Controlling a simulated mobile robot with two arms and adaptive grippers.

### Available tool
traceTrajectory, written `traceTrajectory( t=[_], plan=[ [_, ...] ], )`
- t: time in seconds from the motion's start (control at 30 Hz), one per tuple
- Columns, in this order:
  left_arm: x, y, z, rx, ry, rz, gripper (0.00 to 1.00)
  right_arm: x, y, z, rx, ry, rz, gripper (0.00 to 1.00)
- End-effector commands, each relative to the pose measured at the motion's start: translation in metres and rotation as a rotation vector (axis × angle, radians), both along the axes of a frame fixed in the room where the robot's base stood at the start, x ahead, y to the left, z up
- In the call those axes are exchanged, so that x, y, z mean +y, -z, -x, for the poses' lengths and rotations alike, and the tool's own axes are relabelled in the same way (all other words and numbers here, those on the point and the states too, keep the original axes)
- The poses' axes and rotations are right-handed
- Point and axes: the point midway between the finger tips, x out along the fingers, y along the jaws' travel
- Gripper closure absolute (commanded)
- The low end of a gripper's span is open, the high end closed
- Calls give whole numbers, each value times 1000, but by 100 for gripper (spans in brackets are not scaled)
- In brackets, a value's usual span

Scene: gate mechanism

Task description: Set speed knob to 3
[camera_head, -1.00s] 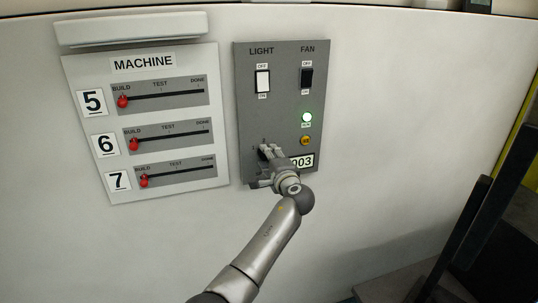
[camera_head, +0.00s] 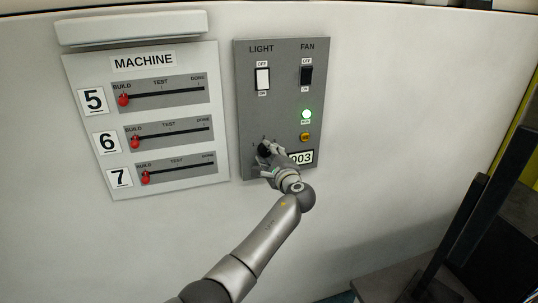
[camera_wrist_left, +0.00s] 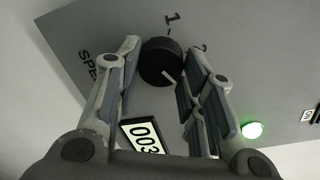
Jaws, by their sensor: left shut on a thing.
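The speed knob is a round black dial (camera_wrist_left: 160,60) low on the grey LIGHT and FAN panel (camera_head: 284,105). It has a white pointer mark. In the left wrist view a "1" shows above it and part of another number to its right; I cannot tell which number the pointer meets. My left gripper (camera_head: 268,151) is at the panel's lower left, with its two fingers on either side of the knob, shut on it. In the head view the gripper covers much of the knob and its scale. My right gripper is not in view.
The panel also has a LIGHT switch (camera_head: 263,79), a FAN switch (camera_head: 306,76), a lit green lamp (camera_head: 306,114), a yellow button (camera_head: 305,137) and a "003" label (camera_head: 301,157). The MACHINE board (camera_head: 143,120), with several red sliders, is at the left.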

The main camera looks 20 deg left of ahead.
Motion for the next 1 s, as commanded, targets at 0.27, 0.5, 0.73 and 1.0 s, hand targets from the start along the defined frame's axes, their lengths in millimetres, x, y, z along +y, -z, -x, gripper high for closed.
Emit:
traceTrajectory(
  t=[0.27,0.5,0.73,1.0],
  plan=[
    [1,-3,-1,-4,1,-4,52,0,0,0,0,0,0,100],
    [0,-1,0,-2,0,-1,41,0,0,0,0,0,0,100],
    [-2,-1,2,-2,1,0,41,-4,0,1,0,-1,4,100],
    [-22,-2,29,-2,2,3,41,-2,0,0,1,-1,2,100]
  ],
)
